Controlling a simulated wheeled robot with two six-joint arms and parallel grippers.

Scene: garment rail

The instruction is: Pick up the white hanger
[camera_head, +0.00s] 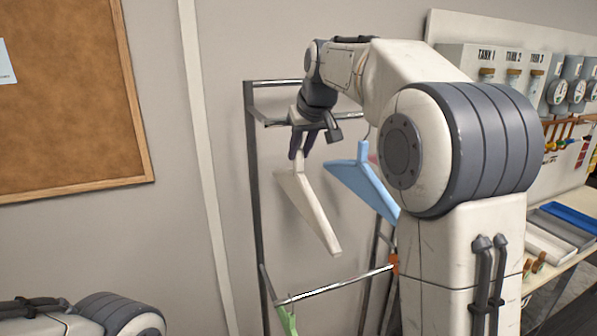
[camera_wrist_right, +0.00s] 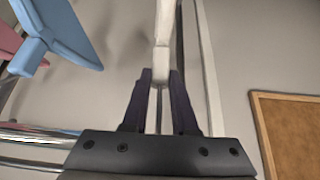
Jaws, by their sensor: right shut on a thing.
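The white hanger (camera_head: 312,208) hangs below my right gripper (camera_head: 302,146) in the head view, tilted down to the right. My right gripper is shut on the upper part of the white hanger, near its neck. In the right wrist view, the white hanger (camera_wrist_right: 163,35) rises from between the two dark fingers of the right gripper (camera_wrist_right: 159,80). I cannot tell whether its hook still touches the rail. Part of my left arm shows at the lower left of the head view, but its gripper is out of frame.
A blue hanger (camera_head: 362,183) hangs just right of the white one, also in the wrist view (camera_wrist_right: 55,35). A pink hanger (camera_wrist_right: 8,40) is beyond it. The metal rack (camera_head: 254,190) stands behind, with a green hanger (camera_head: 287,320) low down. A bench with trays (camera_head: 567,222) is at right.

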